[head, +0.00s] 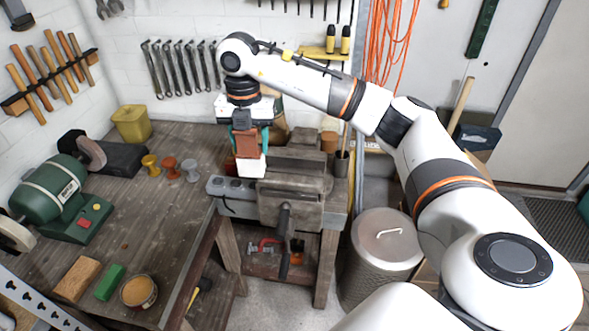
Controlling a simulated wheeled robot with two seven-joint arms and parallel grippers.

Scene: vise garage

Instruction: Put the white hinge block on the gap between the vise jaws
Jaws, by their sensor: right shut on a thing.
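My right gripper (248,141) comes in from the right and points down at the left end of the vise. It is shut on the white hinge block (252,166), whose white lower part shows below a reddish-brown part between the fingers. The block hangs upright beside the left end of the grey vise (290,190). I cannot tell whether it touches the vise or bench. The vise's jaws (308,160) lie to the right of the block; the gap between them is hard to make out. My left gripper is not in view.
The wooden bench (170,215) carries a green grinder (50,195), small coloured spools (171,168), a power strip (230,187) and a yellow bin (131,124). A tin (138,292) and blocks lie at the front left. A metal bin (385,245) stands right of the bench.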

